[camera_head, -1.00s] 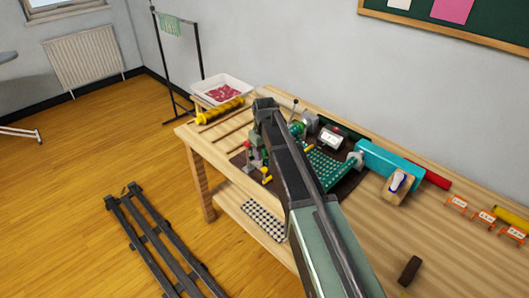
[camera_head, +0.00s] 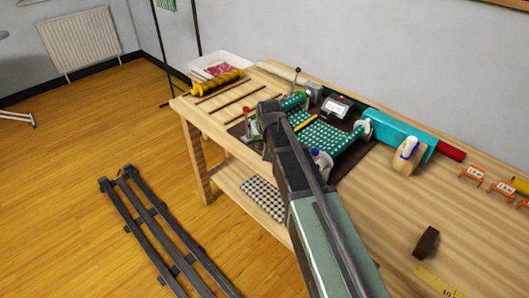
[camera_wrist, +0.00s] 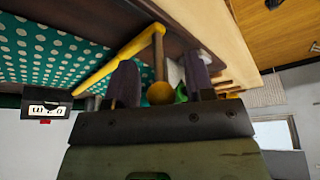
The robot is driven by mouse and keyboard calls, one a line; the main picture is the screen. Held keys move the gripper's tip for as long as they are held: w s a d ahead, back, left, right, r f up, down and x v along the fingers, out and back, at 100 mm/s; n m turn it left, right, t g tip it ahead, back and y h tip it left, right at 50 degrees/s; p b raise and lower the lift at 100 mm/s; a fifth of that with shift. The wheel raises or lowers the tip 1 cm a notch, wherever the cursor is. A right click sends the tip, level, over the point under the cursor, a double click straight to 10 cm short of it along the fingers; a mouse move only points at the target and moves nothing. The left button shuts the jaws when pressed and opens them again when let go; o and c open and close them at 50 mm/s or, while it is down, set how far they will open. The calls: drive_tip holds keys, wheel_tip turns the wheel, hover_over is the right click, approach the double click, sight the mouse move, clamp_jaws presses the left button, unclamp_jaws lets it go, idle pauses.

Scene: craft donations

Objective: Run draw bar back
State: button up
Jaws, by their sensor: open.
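A yellow bar (camera_head: 305,124) lies across the green polka-dot cloth (camera_head: 330,136) on the dark mat. It looks like the draw bar. My gripper (camera_wrist: 160,82) is open, with one dark finger on each side of the knob and stem. I see a gap on both sides of the knob. In the head view my arm hides the fingertips.
A small display box (camera_head: 337,106) stands behind the cloth, and a teal block (camera_head: 398,134) to its right. A lever with a dark knob (camera_head: 298,70) rises at the back.

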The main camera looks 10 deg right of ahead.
drive_tip(key=shift+w+f, duration=0.1)
drive_tip(key=shift+f, duration=0.15)
clamp_jaws()
drive_tip(key=w+a, duration=0.1)
drive_tip(key=w, duration=0.1)
drive_tip(key=w+a, duration=0.1)
drive_tip(key=w, duration=0.1)
drive_tip(key=shift+w+a, duration=0.1)
drive_tip(key=shift+a, duration=0.1)
unclamp_jaws()
drive_tip(key=shift+a, duration=0.1)
